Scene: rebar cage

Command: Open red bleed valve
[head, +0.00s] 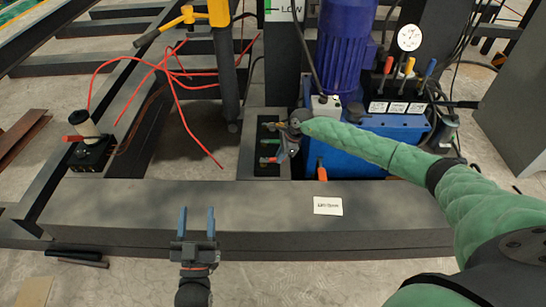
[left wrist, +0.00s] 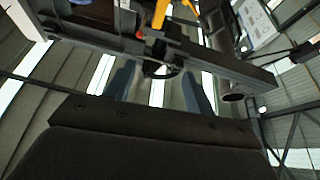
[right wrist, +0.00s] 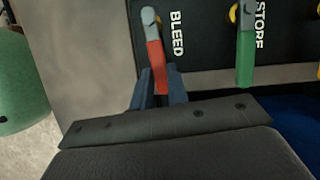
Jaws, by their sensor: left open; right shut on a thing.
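In the right wrist view a red bleed valve handle (right wrist: 156,65) hangs down from its pivot beside the word BLEED on a black panel. My right gripper (right wrist: 160,90) is shut on the handle's lower end, with a blue finger on each side. In the head view my right gripper (head: 288,136) reaches the small valve panel (head: 262,170) from the right and partly hides it. The red handle (head: 268,160) shows there to the left of the fingers. My left gripper (head: 196,222) is open and empty in front of the grey beam, fingers pointing away from me.
A green handle (right wrist: 246,58) labelled STORE sits right of the bleed handle. A blue tank (head: 350,140) with a motor (head: 345,45), gauge (head: 409,38) and coloured levers stands behind my right arm. A yellow hand pump (head: 219,14) and red hoses (head: 178,95) are left. A grey beam (head: 130,210) runs across the front.

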